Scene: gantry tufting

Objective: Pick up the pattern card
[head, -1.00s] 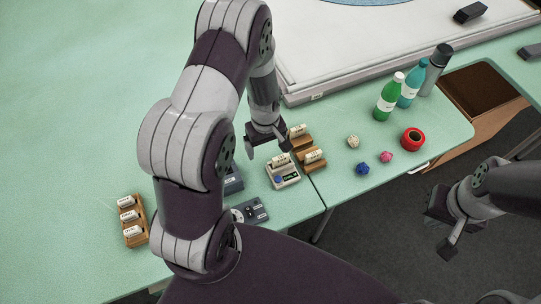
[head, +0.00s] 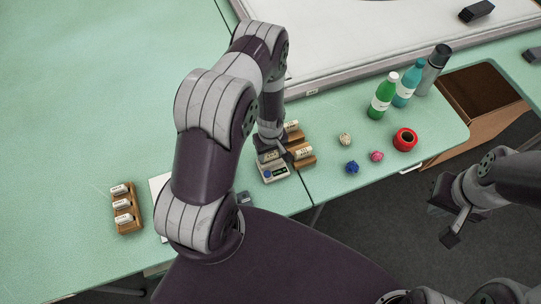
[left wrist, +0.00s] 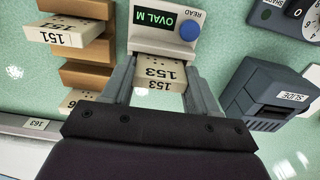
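A tan pattern card marked 153 (left wrist: 160,75) sits in the slot of a white card reader (left wrist: 165,42), whose screen reads OVAL M beside a blue button. In the head view the reader (head: 273,174) stands near the front edge of the table, partly behind my left gripper (head: 275,152). In the left wrist view the fingers of my left gripper (left wrist: 160,88) stand apart on either side of the card, very close to its sides. I see no clear grip on it. My right gripper (head: 452,217) is open and empty, off the table at the right.
A wooden rack (left wrist: 85,75) with cards, one marked 151, stands close beside the reader. A dark SLIDE box (left wrist: 265,95) is on its other side. Another rack (head: 138,214) with three cards stands at left. Bottles (head: 382,96), a red roll (head: 405,139) and small balls stand at right.

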